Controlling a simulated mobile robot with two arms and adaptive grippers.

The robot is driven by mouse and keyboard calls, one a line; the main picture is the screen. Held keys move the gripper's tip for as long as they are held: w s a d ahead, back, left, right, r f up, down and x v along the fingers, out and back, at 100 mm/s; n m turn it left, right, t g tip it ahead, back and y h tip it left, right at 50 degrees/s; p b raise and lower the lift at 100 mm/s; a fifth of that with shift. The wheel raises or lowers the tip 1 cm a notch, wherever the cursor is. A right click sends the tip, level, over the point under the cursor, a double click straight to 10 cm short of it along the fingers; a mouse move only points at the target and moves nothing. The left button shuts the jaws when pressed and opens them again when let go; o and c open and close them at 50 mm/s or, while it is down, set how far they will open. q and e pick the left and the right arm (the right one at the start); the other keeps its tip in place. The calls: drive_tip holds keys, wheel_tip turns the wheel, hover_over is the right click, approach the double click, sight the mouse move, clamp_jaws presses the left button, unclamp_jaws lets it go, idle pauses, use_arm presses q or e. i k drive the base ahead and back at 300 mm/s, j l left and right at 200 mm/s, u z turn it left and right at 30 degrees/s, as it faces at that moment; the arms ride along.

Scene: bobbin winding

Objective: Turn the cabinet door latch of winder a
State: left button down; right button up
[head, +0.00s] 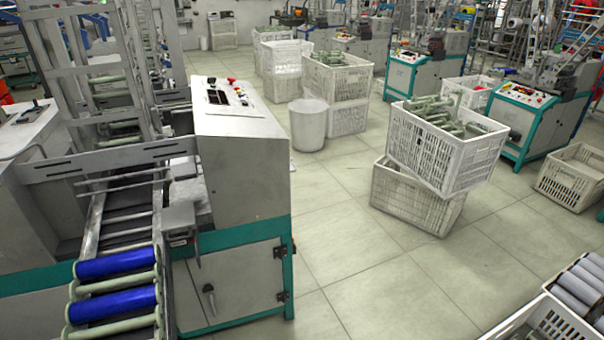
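The near winder (240,150) stands at left centre, a grey machine with a teal frame and a control panel on top. I cannot tell from any label that it is winder a. Its cabinet door (240,284) is low on the front, looks closed, and has dark hinges on its right edge. The door latch (208,291) is a small grey handle near the door's left edge, hanging roughly downward. Neither of my grippers is in view.
Blue and pale green rollers (115,262) lie on the rack left of the door. Stacked white crates (447,160) stand on the floor to the right, the upper one holding green bobbins. Another crate (545,325) is at the lower right. The tiled floor (360,270) between is clear.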

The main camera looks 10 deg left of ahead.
sight(208, 288)
drive_tip(key=u, duration=1.1)
